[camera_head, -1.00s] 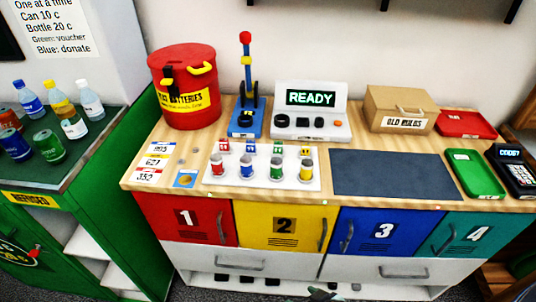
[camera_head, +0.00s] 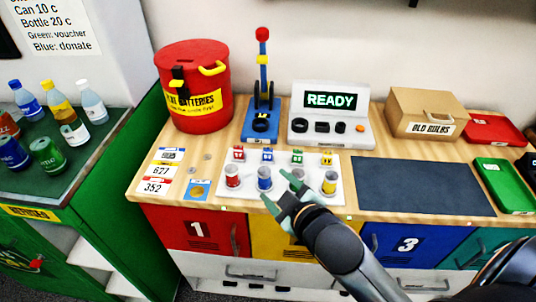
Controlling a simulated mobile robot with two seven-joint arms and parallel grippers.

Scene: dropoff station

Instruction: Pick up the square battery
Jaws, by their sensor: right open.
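My right gripper (camera_head: 279,193) reaches in from the lower right, open, with its fingertips over the front part of a white board (camera_head: 218,198). On the board stand a red cylinder (camera_head: 233,176), a blue cylinder (camera_head: 264,178) and a yellow cylinder (camera_head: 330,183). A green cylinder (camera_head: 297,175) is partly hidden by the gripper. Small coloured square pieces, such as a blue one (camera_head: 267,155), stand behind them. I cannot tell which piece is the square battery. Nothing shows between the fingers. My left gripper is not in view.
A red battery bin (camera_head: 193,85), a blue lever stand (camera_head: 261,122) and a READY console (camera_head: 330,125) line the back. A dark mat (camera_head: 420,185) lies bare to the right.

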